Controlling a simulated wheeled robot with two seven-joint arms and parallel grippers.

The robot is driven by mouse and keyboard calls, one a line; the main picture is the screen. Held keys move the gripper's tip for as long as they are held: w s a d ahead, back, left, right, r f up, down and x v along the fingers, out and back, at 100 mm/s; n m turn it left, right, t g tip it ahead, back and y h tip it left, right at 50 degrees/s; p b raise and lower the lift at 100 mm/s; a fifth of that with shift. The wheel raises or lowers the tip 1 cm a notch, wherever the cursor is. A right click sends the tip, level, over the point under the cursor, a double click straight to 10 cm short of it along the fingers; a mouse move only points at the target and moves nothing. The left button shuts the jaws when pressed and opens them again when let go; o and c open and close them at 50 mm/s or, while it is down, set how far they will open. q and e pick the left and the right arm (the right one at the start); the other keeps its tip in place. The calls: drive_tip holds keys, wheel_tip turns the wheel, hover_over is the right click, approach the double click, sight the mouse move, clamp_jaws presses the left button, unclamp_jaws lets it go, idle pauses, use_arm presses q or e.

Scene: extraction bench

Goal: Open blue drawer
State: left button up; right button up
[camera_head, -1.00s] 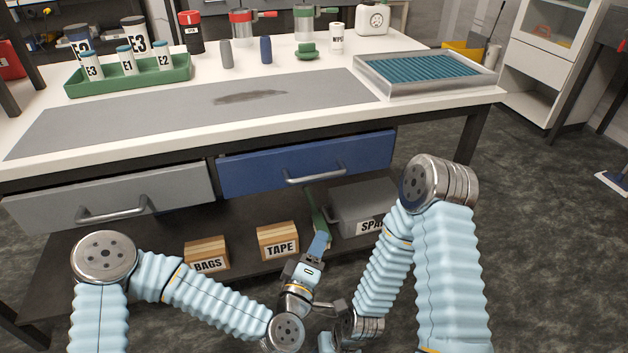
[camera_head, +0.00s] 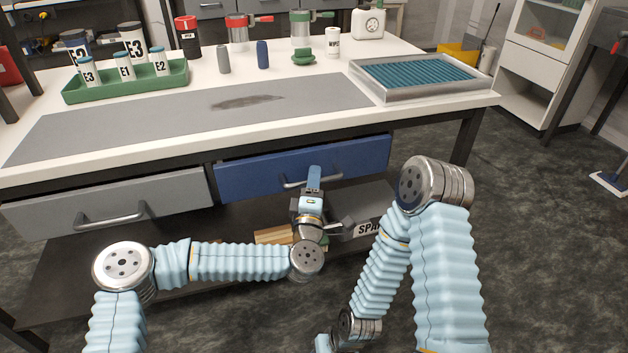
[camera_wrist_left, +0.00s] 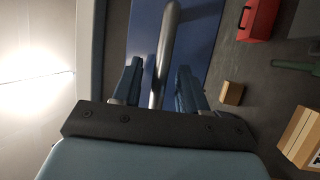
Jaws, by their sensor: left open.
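The blue drawer (camera_head: 352,162) sits under the front of the bench, to the right of a grey drawer, and its front looks closed. Its curved metal handle (camera_head: 292,184) is partly covered by my left gripper (camera_head: 314,175). My left gripper is open at the handle. In the left wrist view, the handle (camera_wrist_left: 166,45) runs between the two spread fingers of my left gripper (camera_wrist_left: 158,72), with the blue drawer front (camera_wrist_left: 204,45) behind it. I cannot tell whether either finger touches the handle. My right arm shows at the right, but its gripper is out of view.
The grey drawer (camera_head: 110,204) is at the left. A grey bin (camera_head: 374,208) and a mostly hidden cardboard box (camera_head: 272,236) are on the shelf below. The benchtop (camera_head: 150,142) holds a green rack (camera_head: 125,88) and a metal tray (camera_head: 420,92). Open floor (camera_head: 545,230) lies at right.

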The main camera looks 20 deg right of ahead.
use_arm(q)
drive_tip(key=shift+w+d, duration=0.1)
drive_tip(key=shift+w, duration=0.05)
drive_tip(key=shift+c, duration=0.3)
clamp_jaws()
